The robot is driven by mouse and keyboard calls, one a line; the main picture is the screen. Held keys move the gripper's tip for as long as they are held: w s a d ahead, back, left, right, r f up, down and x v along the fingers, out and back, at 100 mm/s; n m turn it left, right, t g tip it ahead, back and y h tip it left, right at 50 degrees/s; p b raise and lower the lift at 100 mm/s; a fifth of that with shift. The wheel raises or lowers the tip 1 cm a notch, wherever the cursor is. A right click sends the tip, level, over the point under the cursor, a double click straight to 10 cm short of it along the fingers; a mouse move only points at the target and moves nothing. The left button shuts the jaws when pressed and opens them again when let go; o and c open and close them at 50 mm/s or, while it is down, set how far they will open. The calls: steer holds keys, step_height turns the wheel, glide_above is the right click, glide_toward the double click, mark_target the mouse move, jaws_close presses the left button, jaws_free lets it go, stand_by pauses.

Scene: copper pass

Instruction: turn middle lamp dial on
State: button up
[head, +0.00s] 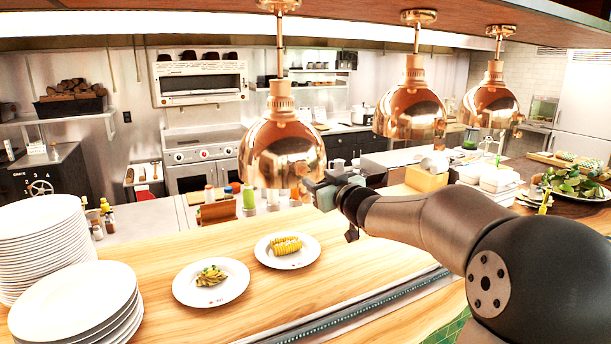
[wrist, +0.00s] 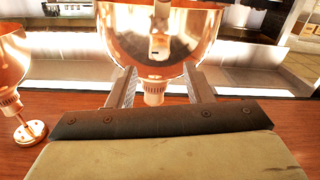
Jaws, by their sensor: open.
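Three copper lamps hang in a row from the wooden shelf: the left lamp (head: 282,150), the middle lamp (head: 410,108) and the right lamp (head: 492,103). My gripper (head: 318,188) is by the lower right edge of the left lamp, left of and below the middle lamp in the picture. In the wrist view, which looks upside down, my gripper (wrist: 158,76) is open, its fingers on either side of a copper lamp shade (wrist: 155,30) and its ribbed neck (wrist: 153,98). I cannot tell which lamp this is, or whether the fingers touch it. No dial is clearly distinguishable.
Another lamp (wrist: 12,70) stands at the left of the wrist view. Below the lamps, the wooden counter (head: 150,258) holds a corn plate (head: 288,262), a pasta plate (head: 185,292) and stacked white plates (head: 40,235). The overhead shelf (head: 350,14) limits room above.

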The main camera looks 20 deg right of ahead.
mark_target(306, 171)
steer(key=w, duration=0.5)
steer(key=shift+w+a, duration=0.15)
steer(key=shift+w, duration=0.2)
steer(key=c, duration=1)
